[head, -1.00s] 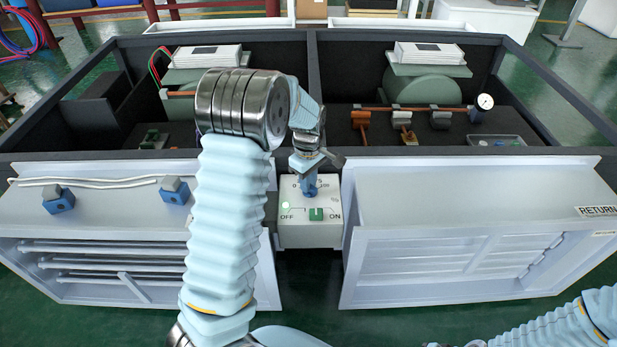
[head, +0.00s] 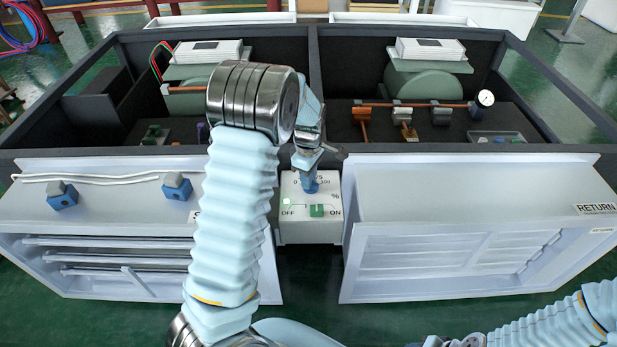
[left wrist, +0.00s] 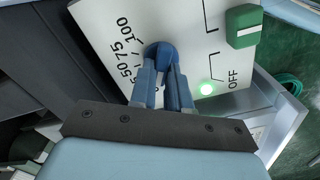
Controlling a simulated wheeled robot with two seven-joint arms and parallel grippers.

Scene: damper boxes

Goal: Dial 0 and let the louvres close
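A white control box (head: 310,228) stands between the two damper boxes. It has a blue dial (left wrist: 160,55) with a printed scale showing 50, 75 and 100, a lit green lamp (left wrist: 207,89) and a green switch (left wrist: 243,26) between OFF and ON. My left gripper (head: 310,186) reaches down to the dial; its two fingers are closed on the dial's sides, hiding its pointer. The left louvres (head: 120,257) show slats with dark gaps between them. The right louvres (head: 440,258) look flat and closed. Only part of my right gripper (head: 463,342) shows at the bottom edge.
Behind stands a dark-walled bay with two green motors (head: 425,88), an orange rod and a round gauge (head: 486,98). Blue clips (head: 62,196) and a white cable sit on the left box's top. A RETURN label (head: 596,208) marks the right box.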

